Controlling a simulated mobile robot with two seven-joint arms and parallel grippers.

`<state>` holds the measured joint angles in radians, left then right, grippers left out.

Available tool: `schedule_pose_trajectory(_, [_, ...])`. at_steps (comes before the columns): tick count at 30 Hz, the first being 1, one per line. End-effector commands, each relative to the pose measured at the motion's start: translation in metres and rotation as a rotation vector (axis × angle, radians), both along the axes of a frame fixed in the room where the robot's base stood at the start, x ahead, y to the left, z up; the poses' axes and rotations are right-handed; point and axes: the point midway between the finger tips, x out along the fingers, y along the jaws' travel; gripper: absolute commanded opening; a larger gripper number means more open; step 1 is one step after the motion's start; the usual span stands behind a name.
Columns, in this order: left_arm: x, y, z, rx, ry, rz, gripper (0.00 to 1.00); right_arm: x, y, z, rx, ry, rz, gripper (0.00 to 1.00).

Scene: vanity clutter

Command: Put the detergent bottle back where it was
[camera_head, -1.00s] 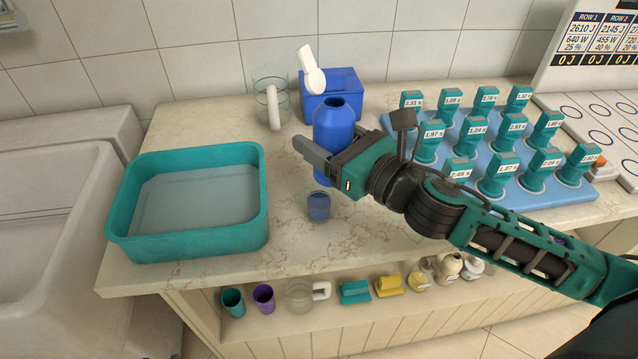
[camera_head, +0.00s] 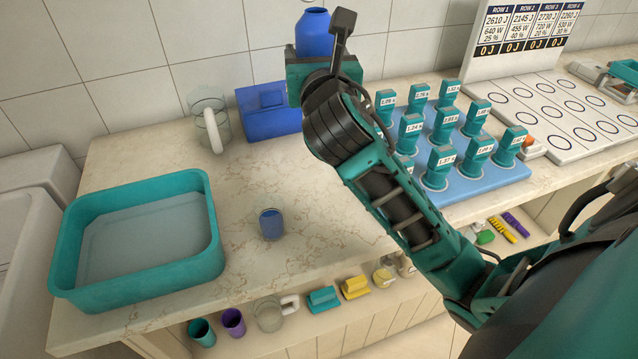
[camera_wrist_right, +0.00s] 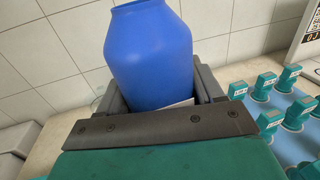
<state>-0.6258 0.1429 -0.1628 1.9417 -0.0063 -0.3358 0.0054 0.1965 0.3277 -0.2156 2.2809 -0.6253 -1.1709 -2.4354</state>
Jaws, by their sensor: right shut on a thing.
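The blue detergent bottle (camera_head: 314,32) is upright and raised above the counter near the wall. My right gripper (camera_head: 312,54) is shut on it, with its jaws on either side of the bottle's body. The bottle (camera_wrist_right: 150,58) fills the middle of the right wrist view, and the gripper's fingers (camera_wrist_right: 155,97) flank its lower part. The bottle's base is hidden behind the gripper in both views. A small cup of blue liquid (camera_head: 271,224) stands on the counter (camera_head: 200,270) near its front edge. My left gripper is not in view.
A blue box (camera_head: 265,112) and a clear jug (camera_head: 210,128) stand by the wall. A teal basin of water (camera_head: 205,262) is at left. A blue rack (camera_head: 470,182) with several teal labelled pieces is at right. Counter around the cup is clear.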

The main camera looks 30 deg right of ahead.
Motion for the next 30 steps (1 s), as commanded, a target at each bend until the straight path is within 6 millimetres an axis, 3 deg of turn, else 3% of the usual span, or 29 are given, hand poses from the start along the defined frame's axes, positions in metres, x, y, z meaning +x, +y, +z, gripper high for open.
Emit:
schedule_pose_trajectory(5, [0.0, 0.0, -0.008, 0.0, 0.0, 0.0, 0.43, -0.003, -0.006, -0.018, 0.0, 0.005, -0.043, 0.25])
schedule_pose_trajectory(12, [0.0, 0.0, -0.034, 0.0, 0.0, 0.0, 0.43, -0.003, -0.006, -0.084, 0.0, 0.005, -0.043, 0.25])
schedule_pose_trajectory(18, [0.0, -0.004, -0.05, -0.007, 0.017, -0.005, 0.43, -0.003, -0.006, -0.127, -0.003, 0.001, -0.041, 0.25])
schedule_pose_trajectory(25, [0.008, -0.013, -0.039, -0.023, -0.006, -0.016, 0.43, -0.003, -0.006, -0.144, -0.002, -0.003, -0.04, 0.25])
schedule_pose_trajectory(30, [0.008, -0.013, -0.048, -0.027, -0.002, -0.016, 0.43, -0.003, -0.006, -0.165, -0.002, 0.0, -0.041, 0.25])
